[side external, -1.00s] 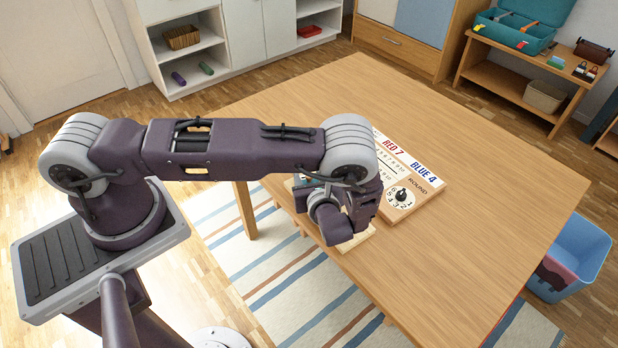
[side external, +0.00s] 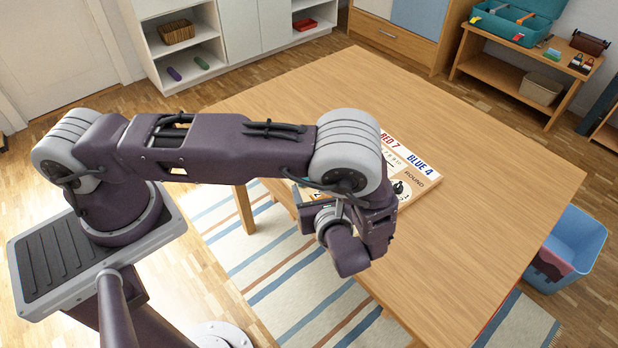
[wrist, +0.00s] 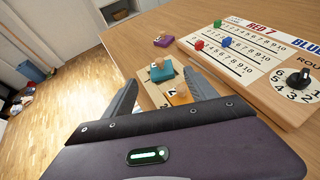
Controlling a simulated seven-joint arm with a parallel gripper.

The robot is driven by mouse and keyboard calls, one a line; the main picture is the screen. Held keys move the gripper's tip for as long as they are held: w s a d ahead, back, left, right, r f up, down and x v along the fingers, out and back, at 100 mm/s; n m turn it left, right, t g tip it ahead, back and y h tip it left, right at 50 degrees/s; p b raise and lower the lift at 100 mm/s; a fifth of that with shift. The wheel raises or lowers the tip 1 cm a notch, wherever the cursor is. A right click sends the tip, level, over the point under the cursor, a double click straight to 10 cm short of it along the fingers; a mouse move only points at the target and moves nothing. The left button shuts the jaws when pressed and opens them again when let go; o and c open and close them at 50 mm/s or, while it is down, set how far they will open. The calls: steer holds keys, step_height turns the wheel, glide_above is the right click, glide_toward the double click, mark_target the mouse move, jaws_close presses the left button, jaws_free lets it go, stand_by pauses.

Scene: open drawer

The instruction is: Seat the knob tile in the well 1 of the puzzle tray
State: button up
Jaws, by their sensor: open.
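The puzzle tray (wrist: 147,99), of pale wood, shows in the wrist view between and beyond my fingers. A teal tile with a knob (wrist: 160,73) and an orange tile with a knob (wrist: 181,96) are at the tray. Printed numbers show beside them, but I cannot make out well 1 or whether either tile is fully seated. A purple tile with a small knob (wrist: 163,42) lies apart on the table. My gripper (wrist: 161,76) is open, its fingers spread, with nothing clearly held between them. In the side view my wrist hides most of the tray.
A scoreboard (side external: 418,176) marked RED 7 and BLUE 4 lies beside the tray, with a black dial (wrist: 299,80) and red, blue and green pegs. The wooden table (side external: 480,190) is clear to the right. A blue bin (side external: 568,250) stands on the floor.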

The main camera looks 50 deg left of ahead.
steer(key=shift+v, duration=1)
steer(key=s+a+r+n+g+h, duration=0.2)
steer(key=r+n, duration=0.3)
steer(key=r, duration=0.3)
steer(key=s+a+r+n+g+h, duration=0.1)
steer(key=s+r+n+g+h, duration=0.2)
steer(key=r, duration=0.4)
steer(key=s+a+r+n+g+h, duration=0.1)
steer(key=s+a+r+n, duration=0.1)
steer(key=r+n, duration=0.5)
steer(key=s+d+r+n+t+h, duration=0.2)
steer(key=s+r+n+t+h, duration=0.3)
steer(key=s+r+n, duration=0.3)
steer(key=s+r+h, duration=0.1)
steer(key=s+r, duration=0.2)
steer(key=s, duration=0.1)
steer(key=shift+s+t, duration=0.25)
steer(key=shift+t, duration=0.05)
steer(key=shift+o, duration=0.5)
